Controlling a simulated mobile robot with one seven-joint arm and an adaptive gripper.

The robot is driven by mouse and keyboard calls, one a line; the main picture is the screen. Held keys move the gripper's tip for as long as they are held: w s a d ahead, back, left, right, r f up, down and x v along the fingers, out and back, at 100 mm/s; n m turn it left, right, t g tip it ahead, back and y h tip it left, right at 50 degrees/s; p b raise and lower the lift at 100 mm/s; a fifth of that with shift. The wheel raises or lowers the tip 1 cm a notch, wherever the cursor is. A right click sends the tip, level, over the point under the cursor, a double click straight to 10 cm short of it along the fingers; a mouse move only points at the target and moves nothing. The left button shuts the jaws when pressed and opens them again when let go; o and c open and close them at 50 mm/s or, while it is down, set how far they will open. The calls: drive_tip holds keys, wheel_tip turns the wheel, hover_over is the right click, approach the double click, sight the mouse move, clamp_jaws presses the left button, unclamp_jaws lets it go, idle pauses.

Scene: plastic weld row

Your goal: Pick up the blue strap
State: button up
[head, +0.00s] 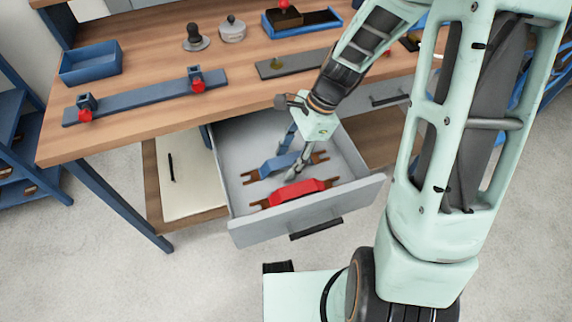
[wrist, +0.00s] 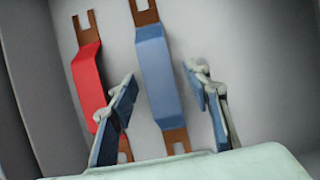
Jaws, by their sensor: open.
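The blue strap (head: 276,165) lies in the open grey drawer, behind the red strap. It has a blue middle and brown forked ends, and it also shows in the wrist view (wrist: 158,75). My gripper (head: 291,160) reaches down into the drawer, and its fingers cover part of the blue strap in the head view. In the wrist view my gripper (wrist: 158,90) is open, with one blue-padded finger on each side of the blue strap. The left finger overlaps the red strap in that view. I cannot tell how high the fingertips are above the drawer floor.
The red strap (head: 297,192) lies beside the blue one, nearer the drawer front (head: 310,212). The drawer walls stand close around. The wooden bench top (head: 150,125) overhangs the back and carries a blue tray (head: 91,63) and a blue bar with red knobs (head: 140,97).

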drive_tip(key=shift+c, duration=0.5)
clamp_jaws()
